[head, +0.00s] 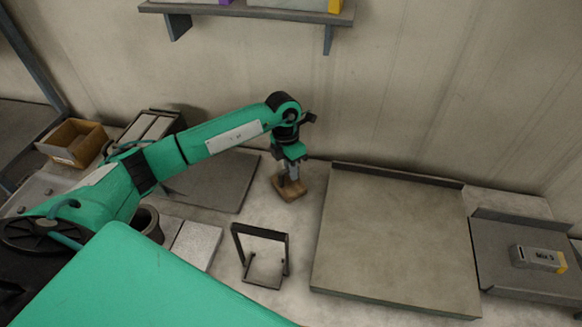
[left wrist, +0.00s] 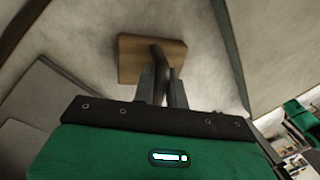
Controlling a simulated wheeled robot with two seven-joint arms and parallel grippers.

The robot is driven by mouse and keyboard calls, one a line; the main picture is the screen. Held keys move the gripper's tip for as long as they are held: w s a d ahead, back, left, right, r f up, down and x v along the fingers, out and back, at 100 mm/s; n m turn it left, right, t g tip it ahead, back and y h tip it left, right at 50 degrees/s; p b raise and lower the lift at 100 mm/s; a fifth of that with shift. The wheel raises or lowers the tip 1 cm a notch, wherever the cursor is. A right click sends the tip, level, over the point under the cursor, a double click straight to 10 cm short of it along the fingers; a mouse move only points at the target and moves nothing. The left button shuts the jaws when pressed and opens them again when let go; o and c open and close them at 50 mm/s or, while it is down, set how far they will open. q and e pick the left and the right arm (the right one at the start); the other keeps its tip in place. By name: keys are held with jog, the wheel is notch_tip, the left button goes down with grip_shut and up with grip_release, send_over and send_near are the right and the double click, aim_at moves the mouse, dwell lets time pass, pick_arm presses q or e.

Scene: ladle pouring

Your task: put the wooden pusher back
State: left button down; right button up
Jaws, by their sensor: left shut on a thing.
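The wooden pusher (head: 289,188) has a brown wooden block as its foot and a dark upright handle. In the head view it is at the back middle of the table, between a dark grey mat and a large grey board. My left gripper (head: 291,172) is above the block, shut on the handle. In the left wrist view the block (left wrist: 133,62) shows beyond the gripper fingers (left wrist: 163,84), with the dark handle between them. I cannot tell whether the block touches the table. My right gripper is not in view.
The large grey board (head: 392,240) lies just right of the pusher. The dark grey mat (head: 215,182) lies left. A small dark frame stand (head: 262,256) stands in front. A cardboard box (head: 73,142) is at the far left. A labelled box (head: 538,258) lies on a right tray (head: 500,265).

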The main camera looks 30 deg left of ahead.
pick_arm(q)
jog(key=shift+f, duration=0.15)
jog(key=c, duration=1.7)
grip_release()
jog(key=o, duration=0.3)
notch_tip(320, 180, up, 12)
jog(key=w+a+b, duration=0.1)
jog(key=a+b, duration=0.1)
jog(key=b, duration=0.2)
